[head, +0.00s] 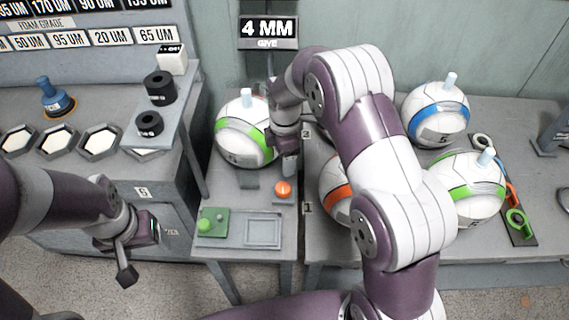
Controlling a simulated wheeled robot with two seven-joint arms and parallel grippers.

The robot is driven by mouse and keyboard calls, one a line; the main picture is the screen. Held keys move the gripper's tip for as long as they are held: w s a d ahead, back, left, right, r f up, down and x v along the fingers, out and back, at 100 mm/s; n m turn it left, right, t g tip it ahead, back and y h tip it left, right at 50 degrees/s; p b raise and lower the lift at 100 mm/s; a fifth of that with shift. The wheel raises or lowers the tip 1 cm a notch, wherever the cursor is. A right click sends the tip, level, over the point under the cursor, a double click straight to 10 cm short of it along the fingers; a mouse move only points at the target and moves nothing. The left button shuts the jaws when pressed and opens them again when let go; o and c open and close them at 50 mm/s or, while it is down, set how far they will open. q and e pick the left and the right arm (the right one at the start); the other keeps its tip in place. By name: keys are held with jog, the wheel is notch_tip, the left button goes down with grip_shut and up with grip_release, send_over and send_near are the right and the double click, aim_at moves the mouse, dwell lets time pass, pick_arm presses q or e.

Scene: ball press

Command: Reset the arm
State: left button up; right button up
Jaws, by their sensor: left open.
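My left gripper (138,252) hangs open and empty in front of the left cabinet, low in the head view. My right arm rises from the bottom right and bends over to the left across the middle of the view. My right gripper (289,164) points down above the orange button (283,188) on the small middle table, beside the white ball with a green band (240,143). A gap seems to show between it and the button. Its fingers are small and dark, so I cannot tell whether they are open.
White balls with blue (437,115), green (478,190) and orange (335,189) bands sit on the right table; my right arm partly hides the orange-banded one. A green button (205,225) and a shallow tray (263,245) are at the middle table's front. Black rings (159,86) stand left.

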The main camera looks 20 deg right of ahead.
dwell(0.4)
jog(key=s+d+r+m, duration=0.2)
jog(key=s+r+m, duration=0.1)
jog(key=s+m, duration=0.6)
jog(key=s+d+r+m+t, duration=0.1)
jog(key=s+r+m, duration=0.3)
jog(key=s+m, duration=0.4)
jog(key=shift+s+d+m, duration=0.4)
jog(key=shift+s, duration=0.8)
